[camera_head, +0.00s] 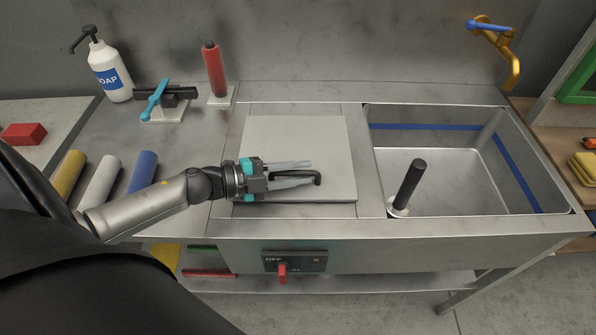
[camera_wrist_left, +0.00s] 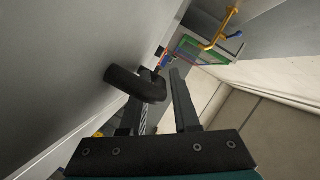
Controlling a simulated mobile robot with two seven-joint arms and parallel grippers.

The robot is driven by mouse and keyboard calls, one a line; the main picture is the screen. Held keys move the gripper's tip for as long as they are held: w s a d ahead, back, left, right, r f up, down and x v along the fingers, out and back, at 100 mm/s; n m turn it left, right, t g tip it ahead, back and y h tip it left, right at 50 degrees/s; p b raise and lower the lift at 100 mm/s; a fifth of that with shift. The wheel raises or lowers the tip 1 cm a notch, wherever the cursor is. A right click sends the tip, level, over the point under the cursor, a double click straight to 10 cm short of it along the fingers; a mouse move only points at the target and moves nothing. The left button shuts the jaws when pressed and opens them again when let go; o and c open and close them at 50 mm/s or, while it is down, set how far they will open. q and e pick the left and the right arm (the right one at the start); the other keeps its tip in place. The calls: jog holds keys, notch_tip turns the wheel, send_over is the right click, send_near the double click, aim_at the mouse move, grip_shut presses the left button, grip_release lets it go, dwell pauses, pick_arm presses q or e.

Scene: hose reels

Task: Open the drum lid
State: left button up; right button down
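The drum lid (camera_head: 300,135) is a pale, flat square panel set in the metal counter left of the sink, and it lies closed. A black bar handle (camera_head: 317,179) stands near its front edge. My left gripper (camera_head: 310,172) reaches in from the left over the front of the lid, its two fingers apart, right at the handle. In the left wrist view the handle (camera_wrist_left: 130,83) is a thick dark bent bar crossing by the left finger of the gripper (camera_wrist_left: 164,75). I cannot tell whether the fingers touch it. My right gripper is not in view.
A sink basin (camera_head: 470,185) with a black upright handle (camera_head: 410,182) is to the right. A red cylinder (camera_head: 214,68), a blue-levered device (camera_head: 155,100) and a soap bottle (camera_head: 108,68) stand behind left. A red switch (camera_head: 282,272) is on the counter front.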

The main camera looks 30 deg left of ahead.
pick_arm(q)
grip_shut()
dwell(1.4)
